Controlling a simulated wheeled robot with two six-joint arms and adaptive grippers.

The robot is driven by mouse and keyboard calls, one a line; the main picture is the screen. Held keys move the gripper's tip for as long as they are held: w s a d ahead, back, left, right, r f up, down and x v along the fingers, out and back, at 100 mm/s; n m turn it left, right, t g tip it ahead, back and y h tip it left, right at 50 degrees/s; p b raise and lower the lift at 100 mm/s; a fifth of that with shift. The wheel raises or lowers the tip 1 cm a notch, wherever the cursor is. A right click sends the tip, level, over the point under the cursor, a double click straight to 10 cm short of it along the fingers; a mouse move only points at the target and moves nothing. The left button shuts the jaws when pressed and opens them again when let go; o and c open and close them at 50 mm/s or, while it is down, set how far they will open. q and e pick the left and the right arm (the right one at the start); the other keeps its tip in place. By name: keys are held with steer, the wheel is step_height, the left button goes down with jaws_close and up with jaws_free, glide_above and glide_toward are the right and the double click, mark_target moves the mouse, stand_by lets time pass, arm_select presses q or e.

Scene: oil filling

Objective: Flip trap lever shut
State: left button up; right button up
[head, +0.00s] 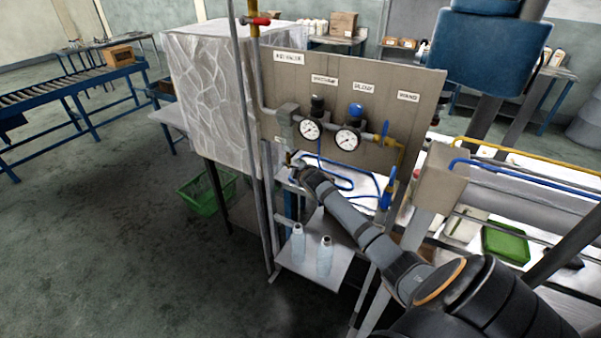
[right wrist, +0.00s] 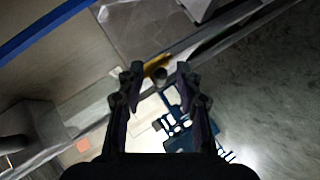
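My right gripper (head: 292,160) reaches to the lower left part of the brown panel (head: 420,100), just below a grey box fitting (head: 286,116). In the right wrist view my right gripper (right wrist: 159,72) has its two fingers apart with nothing held. A small yellow piece (right wrist: 157,62) and a dark round end show between and just beyond the fingertips; I cannot tell whether this is the trap lever. In the head view the gripper's tips are too small to show any lever there clearly. My left gripper is not in view.
Two gauges (head: 310,129) and (head: 347,138) sit on the panel right of my gripper. A vertical pipe with a red handle (head: 260,20) runs along its left edge. Two clear bottles (head: 325,255) stand on a low shelf (head: 310,275). Open floor lies left.

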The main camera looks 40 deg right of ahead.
steer(key=v, duration=1)
steer(key=shift+s+a, duration=0.2)
steer(key=shift+s, duration=0.1)
